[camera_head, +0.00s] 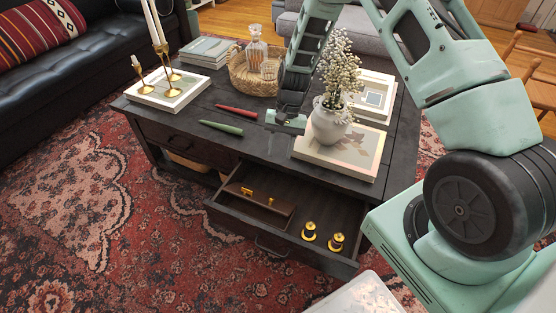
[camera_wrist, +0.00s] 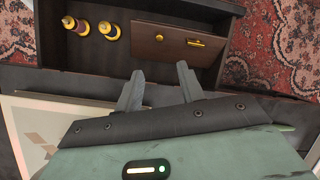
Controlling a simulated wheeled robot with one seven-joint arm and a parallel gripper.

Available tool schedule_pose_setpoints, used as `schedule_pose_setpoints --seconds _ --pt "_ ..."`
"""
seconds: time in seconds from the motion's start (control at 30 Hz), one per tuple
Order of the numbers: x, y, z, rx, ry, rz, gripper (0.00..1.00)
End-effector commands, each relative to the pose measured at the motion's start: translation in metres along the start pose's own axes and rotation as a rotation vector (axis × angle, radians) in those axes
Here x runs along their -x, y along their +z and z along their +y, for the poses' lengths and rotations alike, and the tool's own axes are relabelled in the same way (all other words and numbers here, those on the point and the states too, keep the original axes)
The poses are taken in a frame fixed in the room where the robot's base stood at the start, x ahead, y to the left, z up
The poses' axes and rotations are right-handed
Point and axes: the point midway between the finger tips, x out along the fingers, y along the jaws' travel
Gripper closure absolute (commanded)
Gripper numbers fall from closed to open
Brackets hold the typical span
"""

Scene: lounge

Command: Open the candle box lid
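The candle box (camera_head: 281,209) is a long brown wooden box with a small brass knob and a brass bar on it. It lies in the left part of the open table drawer (camera_head: 232,227), and its lid looks shut. In the wrist view the candle box (camera_wrist: 175,53) shows beyond my fingertips. My gripper (camera_head: 287,124) hangs just above the tabletop, behind the drawer and left of the vase. In the wrist view my gripper (camera_wrist: 159,85) has its two fingers apart with nothing between them. It is not touching the box.
A white vase of flowers (camera_head: 330,125) on a book (camera_head: 350,155) is close right of my gripper. Red and green tapers (camera_head: 221,128) lie left, a wicker tray (camera_head: 238,78) behind.

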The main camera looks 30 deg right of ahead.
Motion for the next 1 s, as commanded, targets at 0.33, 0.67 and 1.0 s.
schedule_pose_setpoints --seconds 0.33,0.67,1.0 --pt "0.009 0.000 0.000 0.000 0.000 0.001 0.61" --pt "-0.026 0.014 -0.007 0.397 0.134 0.015 1.00" --pt "-0.102 0.053 -0.045 1.906 0.637 -0.057 1.00"
